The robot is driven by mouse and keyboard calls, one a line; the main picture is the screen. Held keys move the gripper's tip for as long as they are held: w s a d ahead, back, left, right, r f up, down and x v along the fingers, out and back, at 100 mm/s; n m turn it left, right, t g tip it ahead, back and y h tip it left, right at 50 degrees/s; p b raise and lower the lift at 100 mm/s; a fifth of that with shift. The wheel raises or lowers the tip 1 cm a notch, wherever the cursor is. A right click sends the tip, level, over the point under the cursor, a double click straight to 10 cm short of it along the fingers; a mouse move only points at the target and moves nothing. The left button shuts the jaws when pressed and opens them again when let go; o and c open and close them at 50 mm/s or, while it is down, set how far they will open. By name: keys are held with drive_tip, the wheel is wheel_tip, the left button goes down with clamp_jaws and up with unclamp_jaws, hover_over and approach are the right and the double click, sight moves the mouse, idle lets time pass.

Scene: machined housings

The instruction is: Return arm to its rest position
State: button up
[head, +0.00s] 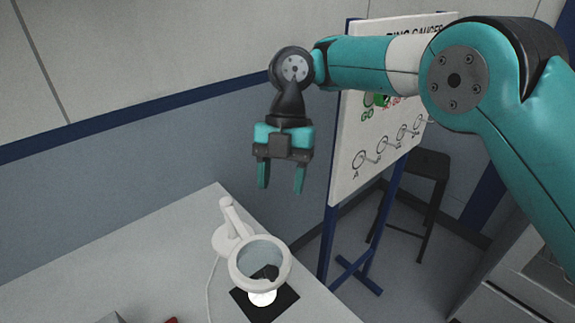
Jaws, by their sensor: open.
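My gripper (281,178) hangs from my teal arm with its two fingers pointing down. The fingers are apart and nothing is between them. It is in the air above and behind the white magnifier lamp (228,225) on the table, not touching anything. My arm reaches in from the right side of the head view.
A pale table (130,262) fills the lower left. The lamp's round lens stands over a black mat (285,302) with a dark piece seen through it. A ring gauge board (350,165) on a blue stand is right of my gripper. A dark stool (425,165) stands behind it.

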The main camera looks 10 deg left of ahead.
drive_tip(key=s+d+r+m+t+y+b, duration=0.1)
drive_tip(key=s+d+r+m+y+b, duration=0.4)
drive_tip(key=d+m, duration=0.8)
drive_tip(key=s+d+f+m+t+h+b, duration=0.1)
drive_tip(key=s+d+f+m+t, duration=0.2)
drive_tip(key=s+d+m, duration=0.7)
drive_tip(key=s+f+m, duration=0.1)
drive_tip(key=s+m, duration=0.2)
drive_tip(key=m, duration=0.2)
drive_tip(key=shift+f, duration=0.4)
drive_tip(key=shift+a, duration=0.1)
